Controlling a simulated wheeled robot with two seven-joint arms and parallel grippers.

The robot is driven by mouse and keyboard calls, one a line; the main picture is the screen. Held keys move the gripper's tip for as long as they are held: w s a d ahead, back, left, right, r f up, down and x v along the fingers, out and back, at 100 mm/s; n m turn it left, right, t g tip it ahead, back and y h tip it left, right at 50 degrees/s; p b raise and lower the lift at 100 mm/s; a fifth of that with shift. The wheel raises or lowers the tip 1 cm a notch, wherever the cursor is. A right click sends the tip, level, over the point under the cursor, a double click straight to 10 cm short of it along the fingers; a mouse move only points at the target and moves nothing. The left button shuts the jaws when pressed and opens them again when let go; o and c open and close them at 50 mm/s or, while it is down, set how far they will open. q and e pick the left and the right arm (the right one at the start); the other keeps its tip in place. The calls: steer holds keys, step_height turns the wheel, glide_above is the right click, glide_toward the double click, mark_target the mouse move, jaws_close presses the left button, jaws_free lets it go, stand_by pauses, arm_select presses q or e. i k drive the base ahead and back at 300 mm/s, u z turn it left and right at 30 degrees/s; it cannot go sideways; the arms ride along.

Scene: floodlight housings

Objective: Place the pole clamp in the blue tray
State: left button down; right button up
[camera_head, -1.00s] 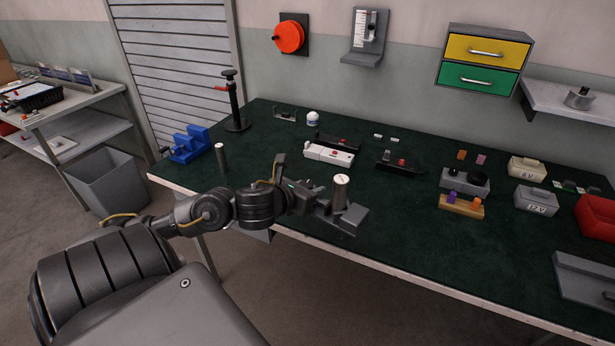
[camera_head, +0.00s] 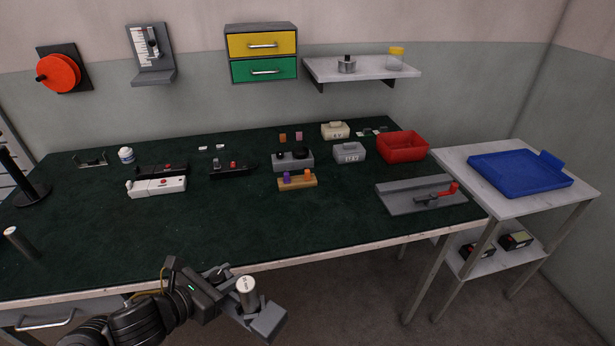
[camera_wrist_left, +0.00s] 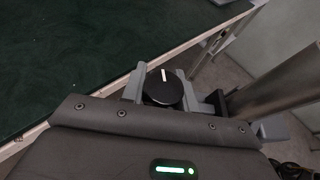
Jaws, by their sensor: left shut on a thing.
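My left gripper (camera_head: 246,305) is shut on the pole clamp, held in the air just in front of the bench's front edge. The left wrist view shows a dark round knob (camera_wrist_left: 163,88) with a white stripe between the grey fingers. A pale-topped grey cylinder (camera_head: 247,290) stands up at the jaws; I cannot tell whether it is part of the clamp. The rest of the clamp is mostly hidden. The blue tray (camera_head: 510,175) lies on the pale side table at the right, far from the gripper, and looks empty. My right gripper is not in view.
The green bench top (camera_head: 330,225) is clear along its front middle. A grey plate with a red-handled lever (camera_head: 420,198) lies at its right end, beside a red bin (camera_head: 402,147).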

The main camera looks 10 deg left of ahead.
mark_target(518, 168)
steer(key=k, duration=0.65)
steer(key=z, duration=0.45)
steer(key=i, duration=0.5)
steer(key=z, duration=1.45)
steer(key=i, duration=1.15)
steer(key=z, duration=0.65)
steer(key=i, duration=1.55)
steer(key=u, duration=0.5)
steer(key=i, duration=1.1)
steer(key=u, duration=1.45)
steer(key=i, duration=0.65)
steer(key=u, duration=0.6)
